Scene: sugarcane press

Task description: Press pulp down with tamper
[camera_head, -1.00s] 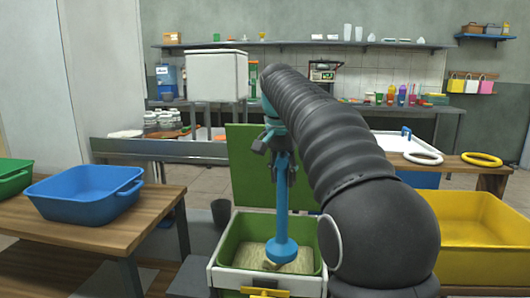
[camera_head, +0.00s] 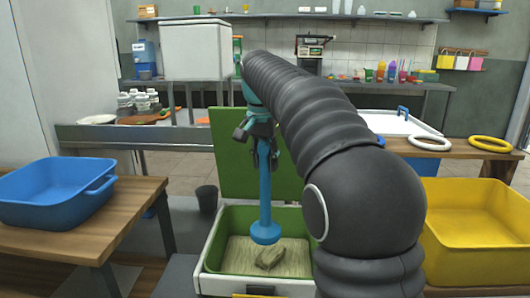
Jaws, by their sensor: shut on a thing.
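My gripper (camera_head: 262,143) is shut on the blue tamper (camera_head: 265,195), gripping it near its top. The tamper hangs roughly upright with its round foot low inside the green-lined bin (camera_head: 225,232). The pulp (camera_head: 293,262) covers the bin floor as a pale layer. A darker lump of pulp (camera_head: 269,259) lies on it, just in front of the tamper's foot. I cannot tell whether the foot touches the pulp. The bin's green lid (camera_head: 232,160) stands open behind. My dark arm hides the bin's right side.
A blue tub (camera_head: 50,195) sits on the wooden table at left. A yellow bin (camera_head: 475,235) is at right, with white and yellow rings (camera_head: 489,144) on the bench behind it. A dark bucket (camera_head: 207,198) stands on the floor left of the lid.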

